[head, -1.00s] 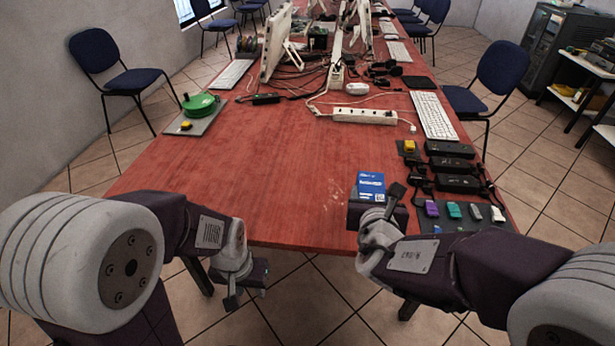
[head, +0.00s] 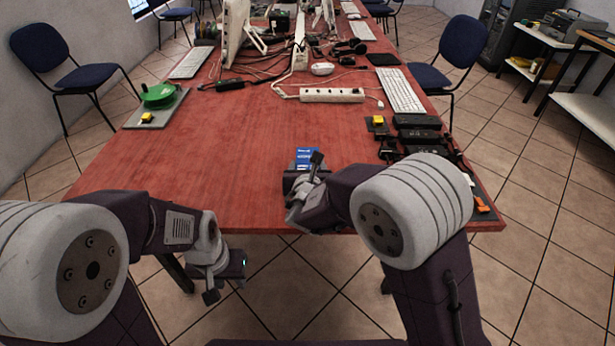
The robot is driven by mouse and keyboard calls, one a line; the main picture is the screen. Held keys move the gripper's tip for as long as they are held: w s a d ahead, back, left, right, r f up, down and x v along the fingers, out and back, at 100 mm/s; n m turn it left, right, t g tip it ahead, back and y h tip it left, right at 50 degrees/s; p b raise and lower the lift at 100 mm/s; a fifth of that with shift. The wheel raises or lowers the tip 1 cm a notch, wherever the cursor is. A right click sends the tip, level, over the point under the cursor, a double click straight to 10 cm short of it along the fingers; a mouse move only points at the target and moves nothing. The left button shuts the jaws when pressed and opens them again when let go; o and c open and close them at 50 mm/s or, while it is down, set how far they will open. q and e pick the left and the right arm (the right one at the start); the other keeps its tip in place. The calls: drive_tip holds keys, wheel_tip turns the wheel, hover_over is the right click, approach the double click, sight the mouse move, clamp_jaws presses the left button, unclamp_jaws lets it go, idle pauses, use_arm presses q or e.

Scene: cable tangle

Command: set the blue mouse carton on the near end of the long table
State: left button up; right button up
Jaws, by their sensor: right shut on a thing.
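The blue mouse carton (head: 304,154) shows a blue and white face above my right gripper (head: 312,170), which is shut on it. Its lower part is hidden behind the gripper. It is over the near end of the long red table (head: 235,150), a little right of the middle. I cannot tell whether the carton touches the tabletop. My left gripper (head: 224,280) hangs just off the table's near edge, away from the carton. I cannot tell how far its jaws are apart.
A white power strip (head: 332,95), a keyboard (head: 400,92) and black adapters (head: 417,129) lie beyond and right. A green reel (head: 158,95) is on a grey mat at left. My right arm hides part of the right mat. The near left and middle tabletop is bare.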

wheel_tip(320, 180, down, 4)
drive_tip(key=shift+r+b, duration=0.25)
drive_tip(key=shift+b, duration=0.3)
drive_tip(key=o, duration=1.5)
drive_tip(key=shift+r, duration=0.15)
drive_tip(key=p+v, duration=0.2)
drive_tip(key=v, duration=0.9)
drive_tip(key=shift+s+r, duration=0.1)
drive_tip(key=shift+s, duration=0.4)
